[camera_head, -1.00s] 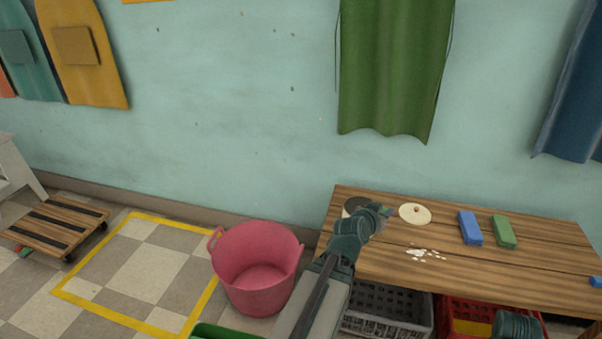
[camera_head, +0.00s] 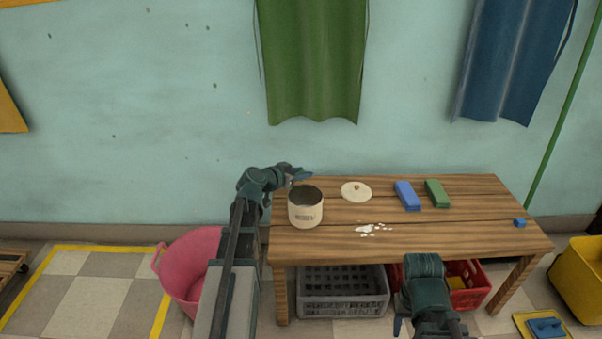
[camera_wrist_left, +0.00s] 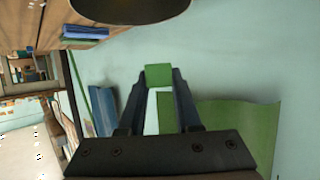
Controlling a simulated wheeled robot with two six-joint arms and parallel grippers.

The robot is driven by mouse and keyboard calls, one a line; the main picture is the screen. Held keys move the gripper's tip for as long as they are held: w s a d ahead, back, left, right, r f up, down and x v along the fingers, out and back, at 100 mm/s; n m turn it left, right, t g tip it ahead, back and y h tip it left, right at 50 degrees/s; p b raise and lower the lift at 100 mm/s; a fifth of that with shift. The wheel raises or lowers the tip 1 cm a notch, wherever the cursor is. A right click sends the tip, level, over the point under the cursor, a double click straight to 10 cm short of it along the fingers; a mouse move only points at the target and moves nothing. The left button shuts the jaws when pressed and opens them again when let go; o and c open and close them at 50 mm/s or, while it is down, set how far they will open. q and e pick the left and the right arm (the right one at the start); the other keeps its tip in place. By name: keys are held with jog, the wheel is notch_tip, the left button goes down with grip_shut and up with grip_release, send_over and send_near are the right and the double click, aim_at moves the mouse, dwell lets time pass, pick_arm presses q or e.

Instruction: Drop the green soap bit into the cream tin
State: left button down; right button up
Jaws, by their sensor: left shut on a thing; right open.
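The cream tin (camera_head: 306,213) stands open and upright at the left end of the wooden table, its dark inside visible from above. My left gripper (camera_head: 300,175) is above the tin's back rim, apart from it. In the left wrist view it is shut on the green soap bit (camera_wrist_left: 158,75), a small green block between the fingertips. The tin's dark rim (camera_wrist_left: 130,13) shows at the top of that view. The soap bit is not clear in the head view. My right arm shows at the bottom of the head view, but its fingers cannot be made out.
On the table (camera_head: 450,235) are a cream lid (camera_head: 356,191), a blue bar (camera_head: 407,195), a green bar (camera_head: 437,194), white flakes (camera_head: 373,229) and a small blue bit (camera_head: 520,223). A grey crate (camera_head: 343,290) and red crate (camera_head: 470,285) sit below. A pink tub (camera_head: 185,262) stands left.

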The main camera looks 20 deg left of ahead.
aim_at(301, 187)
pick_arm(q)
jog(key=shift+f+b, duration=3.05)
jog(key=shift+f, duration=0.05)
jog(key=shift+r, duration=0.1)
jog(key=c, duration=0.5)
grip_release()
jog(key=shift+s, duration=0.15)
jog(key=shift+p+v, duration=2.7)
jog(key=shift+v, duration=4.15)
